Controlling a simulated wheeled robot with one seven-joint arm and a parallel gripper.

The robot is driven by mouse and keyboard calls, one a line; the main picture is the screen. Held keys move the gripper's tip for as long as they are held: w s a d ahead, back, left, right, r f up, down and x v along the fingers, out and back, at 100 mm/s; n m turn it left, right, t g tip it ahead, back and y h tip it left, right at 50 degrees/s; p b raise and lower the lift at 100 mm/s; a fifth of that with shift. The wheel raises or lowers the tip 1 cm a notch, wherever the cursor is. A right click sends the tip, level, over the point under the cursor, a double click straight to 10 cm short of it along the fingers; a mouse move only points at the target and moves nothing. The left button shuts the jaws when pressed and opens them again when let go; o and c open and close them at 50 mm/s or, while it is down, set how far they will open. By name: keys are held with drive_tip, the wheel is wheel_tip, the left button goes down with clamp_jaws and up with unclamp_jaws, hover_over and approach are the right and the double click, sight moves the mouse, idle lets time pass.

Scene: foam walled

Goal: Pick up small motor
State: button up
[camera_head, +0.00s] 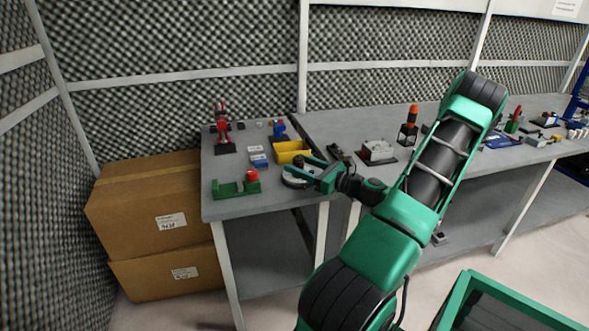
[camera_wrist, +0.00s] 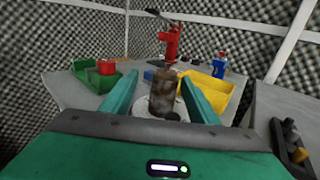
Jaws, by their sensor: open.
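A brown, worn-looking cylinder, probably the small motor (camera_wrist: 164,92), stands upright on a pale round plate (camera_wrist: 130,128) in the wrist view. My gripper (camera_wrist: 160,82) is open, with one green finger to the left of the cylinder and one to the right. I cannot tell whether either finger touches it. In the head view my gripper (camera_head: 308,172) reaches low over the round plate (camera_head: 292,181) near the table's front edge. There the motor is mostly hidden by the gripper and too small to make out clearly.
A yellow bin (camera_head: 291,152) stands just behind the plate. A green holder with a red part (camera_head: 236,187) is to the left. A red hand press (camera_head: 222,128) stands farther back. A dark tool holder (camera_head: 341,154) and a grey device (camera_head: 377,151) are to the right.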

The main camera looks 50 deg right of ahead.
drive_tip(key=shift+w+d+f, duration=0.1)
drive_tip(key=shift+w+f, duration=0.05)
drive_tip(key=shift+w, duration=1.2)
drive_tip(key=shift+w+f, duration=0.1)
drive_tip(key=shift+w, duration=1.25)
clamp_jaws()
